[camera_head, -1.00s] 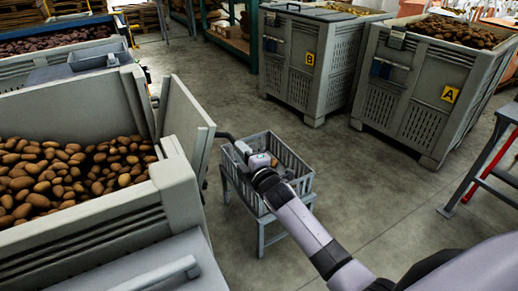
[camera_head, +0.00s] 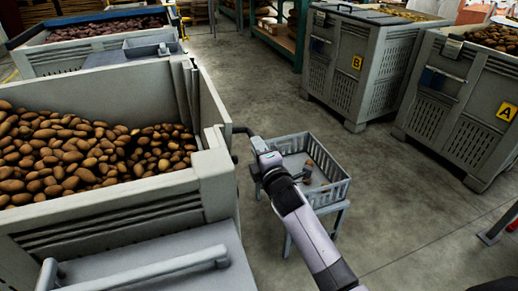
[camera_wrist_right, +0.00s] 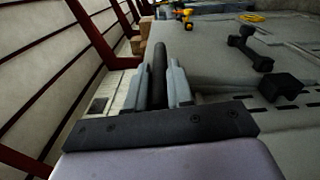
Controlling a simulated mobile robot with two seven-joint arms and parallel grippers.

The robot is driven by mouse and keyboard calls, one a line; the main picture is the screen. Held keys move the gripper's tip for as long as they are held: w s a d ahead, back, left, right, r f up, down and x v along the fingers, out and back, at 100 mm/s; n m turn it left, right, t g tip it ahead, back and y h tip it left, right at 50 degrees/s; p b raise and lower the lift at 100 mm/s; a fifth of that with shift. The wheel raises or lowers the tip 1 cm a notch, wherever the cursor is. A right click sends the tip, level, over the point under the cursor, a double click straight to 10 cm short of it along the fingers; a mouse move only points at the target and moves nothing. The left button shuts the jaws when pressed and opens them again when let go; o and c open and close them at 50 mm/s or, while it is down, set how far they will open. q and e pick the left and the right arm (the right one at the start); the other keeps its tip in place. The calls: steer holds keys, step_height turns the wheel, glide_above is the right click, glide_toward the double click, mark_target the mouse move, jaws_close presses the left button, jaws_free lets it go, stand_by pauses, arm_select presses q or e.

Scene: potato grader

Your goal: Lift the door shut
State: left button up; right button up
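The grey door (camera_head: 214,102) is the panel on the right side of the grey potato bin (camera_head: 110,212). It stands upright, close to the bin's side opening; I cannot tell whether it is fully seated. A dark handle (camera_head: 242,131) sticks out from it to the right. My right gripper (camera_head: 258,147) is at that handle, outside the bin. In the right wrist view, the dark bar (camera_wrist_right: 160,72) of the handle lies between the two grey fingers, which are closed against it. My left gripper is not in view.
A grey slatted crate (camera_head: 325,190) on a stand is just right of my right gripper, with a few small items inside. Bins marked B (camera_head: 357,62) and A (camera_head: 507,111) stand at the back right. Concrete floor (camera_head: 400,200) is clear between them.

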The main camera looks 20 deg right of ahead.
steer(key=shift+o, duration=1.4)
steer(key=shift+d, duration=0.1)
steer(key=shift+s, duration=0.1)
